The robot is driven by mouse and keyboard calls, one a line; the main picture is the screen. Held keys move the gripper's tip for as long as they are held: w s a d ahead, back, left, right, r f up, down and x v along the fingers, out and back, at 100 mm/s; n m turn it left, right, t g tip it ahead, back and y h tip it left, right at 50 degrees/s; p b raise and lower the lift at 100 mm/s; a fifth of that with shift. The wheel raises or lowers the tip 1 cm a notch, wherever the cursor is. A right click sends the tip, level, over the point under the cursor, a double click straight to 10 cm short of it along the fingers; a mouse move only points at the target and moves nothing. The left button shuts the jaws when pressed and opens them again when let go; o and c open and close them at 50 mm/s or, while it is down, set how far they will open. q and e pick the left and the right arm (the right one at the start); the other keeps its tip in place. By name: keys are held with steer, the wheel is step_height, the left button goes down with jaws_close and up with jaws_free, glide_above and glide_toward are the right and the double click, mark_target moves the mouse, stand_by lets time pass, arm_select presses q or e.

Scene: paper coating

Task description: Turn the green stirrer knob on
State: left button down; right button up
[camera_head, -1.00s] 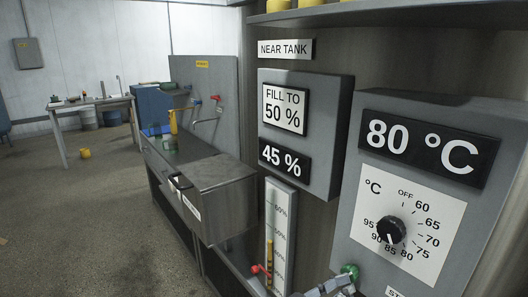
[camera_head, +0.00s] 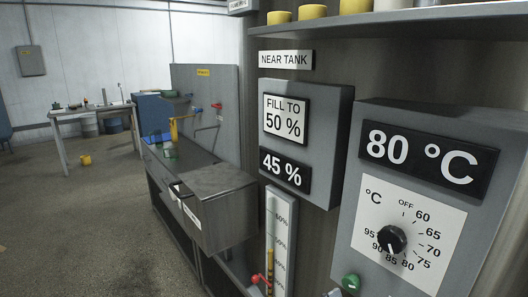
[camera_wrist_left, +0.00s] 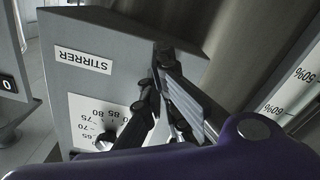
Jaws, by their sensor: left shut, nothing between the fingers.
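The green stirrer knob (camera_head: 350,283) is at the bottom edge of the head view, on the grey control box (camera_head: 372,150). Only a sliver of my left gripper (camera_head: 334,292) shows there, just left of the knob and low. In the left wrist view, which is upside down, the shut, empty fingers of my left gripper (camera_wrist_left: 163,55) are beside the STIRRER label (camera_wrist_left: 83,59) on the box. The knob cannot be made out there; whether the fingers touch it cannot be told. My right gripper is not in view.
A black temperature dial (camera_head: 391,239) is above and right of the knob, under an 80 °C display (camera_head: 428,160). A level gauge (camera_head: 279,240) and a red-handled valve (camera_head: 262,281) are to the left. A shelf (camera_head: 400,17) with yellow containers runs above.

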arm_select(q)
steer(key=shift+v, duration=1.9)
steer(key=shift+d+f, duration=0.1)
